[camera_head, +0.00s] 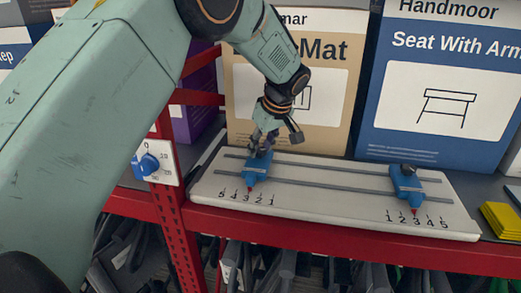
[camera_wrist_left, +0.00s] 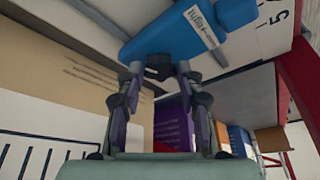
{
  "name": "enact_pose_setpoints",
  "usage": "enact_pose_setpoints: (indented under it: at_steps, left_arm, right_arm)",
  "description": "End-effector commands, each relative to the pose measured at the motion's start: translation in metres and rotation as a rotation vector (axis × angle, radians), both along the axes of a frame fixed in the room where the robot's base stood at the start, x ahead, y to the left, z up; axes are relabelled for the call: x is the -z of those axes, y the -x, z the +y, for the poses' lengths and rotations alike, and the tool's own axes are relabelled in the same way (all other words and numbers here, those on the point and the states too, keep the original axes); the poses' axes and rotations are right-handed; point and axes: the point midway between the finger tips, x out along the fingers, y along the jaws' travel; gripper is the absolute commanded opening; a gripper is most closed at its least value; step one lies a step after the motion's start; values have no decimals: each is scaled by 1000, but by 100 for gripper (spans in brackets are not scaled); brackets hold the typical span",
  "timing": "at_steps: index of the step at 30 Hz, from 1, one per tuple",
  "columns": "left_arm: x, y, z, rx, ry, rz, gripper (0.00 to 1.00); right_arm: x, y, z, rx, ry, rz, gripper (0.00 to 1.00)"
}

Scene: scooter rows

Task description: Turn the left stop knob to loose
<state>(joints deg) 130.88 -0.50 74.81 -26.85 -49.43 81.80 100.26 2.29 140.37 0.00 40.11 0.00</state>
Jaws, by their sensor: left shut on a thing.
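The left stop (camera_head: 257,170) is a blue block on the rails of a white board, its red pointer near 3 on the scale. My left gripper (camera_head: 262,140) reaches down onto its top and is shut on the stop's knob, which the fingers mostly hide. In the left wrist view the dark knob (camera_wrist_left: 158,69) sits between the two fingertips of my left gripper (camera_wrist_left: 157,77), against the blue stop (camera_wrist_left: 178,32). The knob's setting cannot be read. The right stop (camera_head: 406,183) is a similar blue block, with its dark knob showing. My right gripper is not in view.
The white board (camera_head: 330,208) with two grey rails lies on a red-edged shelf (camera_head: 350,242). A tan box (camera_head: 330,130) and a blue box (camera_head: 440,135) stand close behind. A blue dial (camera_head: 145,165) is on the post at left; a yellow block (camera_head: 502,221) lies at right.

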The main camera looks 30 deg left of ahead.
Motion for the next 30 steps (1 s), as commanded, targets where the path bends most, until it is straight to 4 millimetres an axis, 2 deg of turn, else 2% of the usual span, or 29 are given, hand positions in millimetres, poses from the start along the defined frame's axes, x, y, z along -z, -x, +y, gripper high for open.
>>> enact_pose_setpoints:
  at_steps: [6,15,30]
  left_arm:
    - [0,-1,-1,-182,0,4,5]
    - [-1,-3,-1,-356,0,3,5]
    - [0,-4,-1,-437,1,2,5]
  right_arm:
    - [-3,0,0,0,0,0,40]
    - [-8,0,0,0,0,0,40]
    - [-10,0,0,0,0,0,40]
